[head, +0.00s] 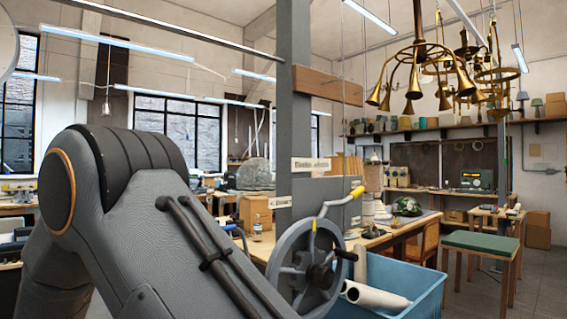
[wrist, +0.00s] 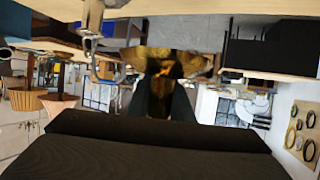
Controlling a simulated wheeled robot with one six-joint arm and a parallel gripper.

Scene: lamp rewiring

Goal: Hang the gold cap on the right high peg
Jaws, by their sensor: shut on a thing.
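The gold cap (wrist: 172,62) shows in the upper middle of the wrist view, dark gold and shiny. My gripper (wrist: 162,98) is shut on it, with a dark finger on each side. The wide dark body of the gripper hides the lower part of that view. In the head view my arm fills the left foreground, and neither the gripper nor the cap can be seen there. A wooden rail (head: 327,86) is fixed to a grey post in the head view. I cannot tell which part is the right high peg.
A grey hand wheel (head: 308,262) with a yellow-handled crank and a blue bin (head: 415,285) stand in front. A brass chandelier (head: 440,75) hangs at upper right. In the wrist view, a metal hook (wrist: 94,48) is left of the cap and a ring board (wrist: 300,125) at right.

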